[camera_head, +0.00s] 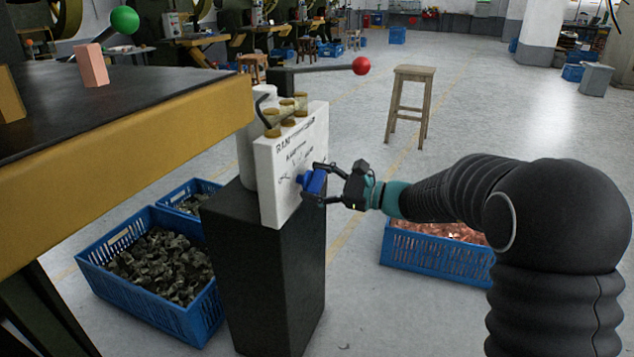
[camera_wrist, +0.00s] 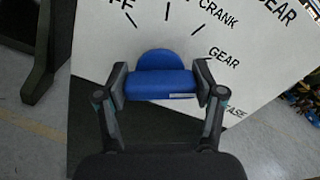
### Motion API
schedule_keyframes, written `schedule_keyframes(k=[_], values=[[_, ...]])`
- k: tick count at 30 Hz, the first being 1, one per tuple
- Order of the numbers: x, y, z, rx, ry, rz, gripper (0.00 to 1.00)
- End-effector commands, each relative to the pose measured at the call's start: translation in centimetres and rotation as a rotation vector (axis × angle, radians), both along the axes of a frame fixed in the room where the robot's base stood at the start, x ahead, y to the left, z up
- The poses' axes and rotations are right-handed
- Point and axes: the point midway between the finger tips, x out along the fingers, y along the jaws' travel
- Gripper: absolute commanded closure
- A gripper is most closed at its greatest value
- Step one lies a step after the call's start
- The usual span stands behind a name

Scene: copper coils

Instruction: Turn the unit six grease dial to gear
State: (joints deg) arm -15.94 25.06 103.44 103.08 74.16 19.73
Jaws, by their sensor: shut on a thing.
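The grease dial is a blue knob (camera_head: 314,181) on the front of a white panel (camera_head: 288,160) that stands on a dark pedestal. My gripper (camera_head: 318,183) is shut on the knob from the front, one finger on each side. In the wrist view the blue knob (camera_wrist: 161,78) sits between the two fingers (camera_wrist: 160,84). Printed labels on the panel (camera_wrist: 150,25) include "CRANK" and "GEAR", with tick lines above and to the right of the knob. Which mark the knob points to I cannot tell, as the fingers and its own body hide the pointer.
The dark pedestal (camera_head: 262,270) stands below the panel. Blue crates of dark scraps (camera_head: 190,318) are at left, and a crate of copper pieces (camera_head: 436,262) is behind my arm. A wooden stool (camera_head: 414,72) stands farther back.

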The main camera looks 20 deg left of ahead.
Motion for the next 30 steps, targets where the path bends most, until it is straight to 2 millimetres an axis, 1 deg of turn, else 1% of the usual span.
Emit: schedule_keyframes(k=[1,2,3,4,5,14,17,20,23,30], values=[[0.0,0.0,-0.1,-0.001,0.001,0.000,0.67],[0.0,0.0,-0.1,-0.001,0.001,0.000,0.27],[0.0,0.0,-0.1,-0.001,0.001,0.000,0.17],[0.0,0.0,-0.1,-0.001,0.000,0.000,0.09],[0.0,0.0,-0.1,-0.001,0.000,0.000,0.06],[0.0,-0.1,0.0,-0.001,-0.001,0.000,0.06],[0.0,-0.5,0.0,-0.001,-0.001,0.000,0.06],[0.0,-1.5,0.0,-0.001,-0.001,-0.003,0.06],[-0.2,-3.2,0.0,0.000,-0.001,-0.004,0.06],[-0.5,-8.0,0.0,-0.001,-0.001,-0.004,0.06]])
